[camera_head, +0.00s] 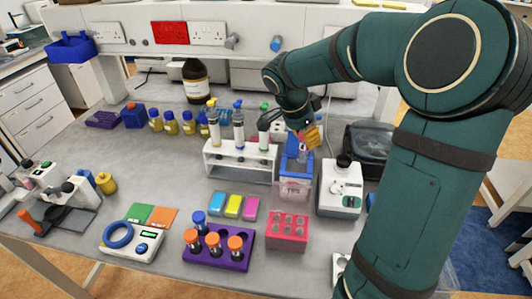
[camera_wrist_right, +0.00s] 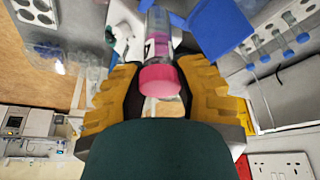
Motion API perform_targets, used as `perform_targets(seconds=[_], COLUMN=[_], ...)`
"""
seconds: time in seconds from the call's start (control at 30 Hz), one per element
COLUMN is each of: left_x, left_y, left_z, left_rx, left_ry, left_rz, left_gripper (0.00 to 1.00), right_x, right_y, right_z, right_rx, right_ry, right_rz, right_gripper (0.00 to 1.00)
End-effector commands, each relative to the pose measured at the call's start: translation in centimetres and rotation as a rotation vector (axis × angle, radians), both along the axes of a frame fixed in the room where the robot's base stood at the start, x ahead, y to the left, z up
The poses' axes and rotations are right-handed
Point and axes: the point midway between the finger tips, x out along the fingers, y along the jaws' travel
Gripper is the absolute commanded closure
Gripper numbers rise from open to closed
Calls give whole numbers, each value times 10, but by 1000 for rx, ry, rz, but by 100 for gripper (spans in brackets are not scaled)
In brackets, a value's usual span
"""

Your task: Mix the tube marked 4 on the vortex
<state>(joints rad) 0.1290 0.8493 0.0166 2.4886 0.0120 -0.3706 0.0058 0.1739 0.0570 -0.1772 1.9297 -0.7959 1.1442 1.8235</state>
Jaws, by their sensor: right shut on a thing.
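My right gripper (camera_head: 312,137) is above the back right of the bench, in front of the blue upright part of a clear box. In the right wrist view its yellow fingers (camera_wrist_right: 160,95) are shut on a clear tube with a pink cap (camera_wrist_right: 160,80). In the head view the tube (camera_head: 303,155) shows only as a small pale shape under the fingers. The vortex (camera_head: 340,200), a white device with a black top, stands to the right of the clear box. My left gripper is not in view.
The clear box with blue back (camera_head: 292,190) stands beside a white rack (camera_head: 240,172) of pipettes. In front are a pink rack (camera_head: 287,241) and a purple rack (camera_head: 222,262) with orange-capped and blue-capped tubes.

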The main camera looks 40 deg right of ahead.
Motion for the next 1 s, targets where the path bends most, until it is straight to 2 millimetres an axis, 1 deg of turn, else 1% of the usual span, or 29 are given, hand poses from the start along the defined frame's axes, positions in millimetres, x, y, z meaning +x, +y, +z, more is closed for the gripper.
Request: perform_targets(seconds=[0.03, 0.1, 0.2, 0.3, 0.4, 0.57, 0.8, 1.0], left_x=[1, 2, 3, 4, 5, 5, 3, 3], left_y=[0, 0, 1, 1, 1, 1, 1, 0], left_z=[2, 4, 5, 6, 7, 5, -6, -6], left_rx=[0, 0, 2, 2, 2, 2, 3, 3], left_ry=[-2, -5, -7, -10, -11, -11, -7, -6], left_rz=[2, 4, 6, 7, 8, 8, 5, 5], left_gripper=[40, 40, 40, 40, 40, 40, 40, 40], right_x=[-8, -19, -34, -46, -55, -59, -59, -59], right_y=[-23, -50, -80, -102, -115, -122, -122, -122], right_z=[2, 4, 7, 10, 12, 9, -7, -8], right_rx=[-2, -2, -1, -2, 0, 1, 1, 1], right_ry=[1, 0, 1, 0, -1, 0, -1, -1], right_rz=[-34, -59, -91, -112, -125, -130, -130, -130], right_gripper=[100, 100, 100, 100, 100, 100, 100, 100])
